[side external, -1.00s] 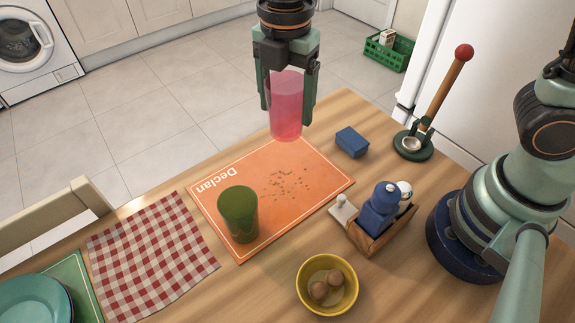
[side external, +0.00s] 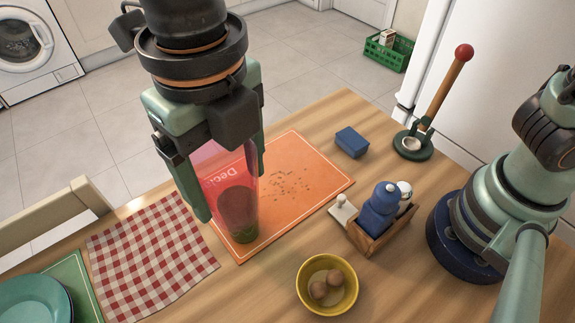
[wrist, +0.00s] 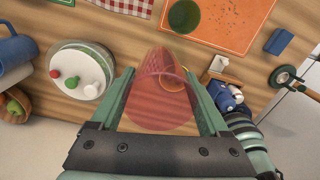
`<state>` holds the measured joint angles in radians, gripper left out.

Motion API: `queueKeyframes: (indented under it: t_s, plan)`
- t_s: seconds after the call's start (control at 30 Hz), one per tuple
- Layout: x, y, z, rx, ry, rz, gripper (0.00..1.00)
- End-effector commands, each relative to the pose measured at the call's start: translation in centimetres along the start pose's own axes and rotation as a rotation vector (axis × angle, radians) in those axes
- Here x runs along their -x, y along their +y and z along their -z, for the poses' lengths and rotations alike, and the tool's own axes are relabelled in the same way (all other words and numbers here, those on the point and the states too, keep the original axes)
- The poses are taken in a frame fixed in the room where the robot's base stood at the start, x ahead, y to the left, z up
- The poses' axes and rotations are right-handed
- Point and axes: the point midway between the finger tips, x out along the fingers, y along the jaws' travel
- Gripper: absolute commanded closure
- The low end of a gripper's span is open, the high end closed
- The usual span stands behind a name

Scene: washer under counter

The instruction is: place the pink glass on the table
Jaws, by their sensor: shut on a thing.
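The pink glass (side external: 222,160) is clear pink and hangs upright between the fingers of my gripper (side external: 230,190), which is shut on it. In the side view the pink glass lies in front of the dark green glass (side external: 240,222), which shows through it. In the wrist view the pink glass (wrist: 158,105) is held above the wooden table (side external: 285,250), and the green glass (wrist: 184,17) stands clearly apart from it. The green glass stands on the orange mat (side external: 310,190). The pink glass is off the table; its exact height is hard to tell.
A yellow bowl (side external: 328,308) with brown round things, a wooden caddy (side external: 385,235), a blue block (side external: 352,142) and a checked cloth (side external: 150,255) lie around. The wrist view adds a round white dish (wrist: 85,70) and a blue mug (wrist: 14,55). Bare wood lies between them.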

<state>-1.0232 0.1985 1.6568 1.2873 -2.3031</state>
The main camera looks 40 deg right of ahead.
Motion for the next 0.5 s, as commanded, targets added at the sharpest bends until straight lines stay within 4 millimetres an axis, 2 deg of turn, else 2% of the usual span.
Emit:
queueKeyframes:
  t_s: [0.1, 0.27, 0.5]
  plan:
    - [0.0, 1.7, 1.4, 0.143, 0.0, 0.0, 0.89]
    - [-1.1, 2.3, 2.1, 0.211, 0.003, 0.003, 0.89]
    - [-6.6, 2.2, 2.1, 0.21, 0.005, 0.006, 0.89]
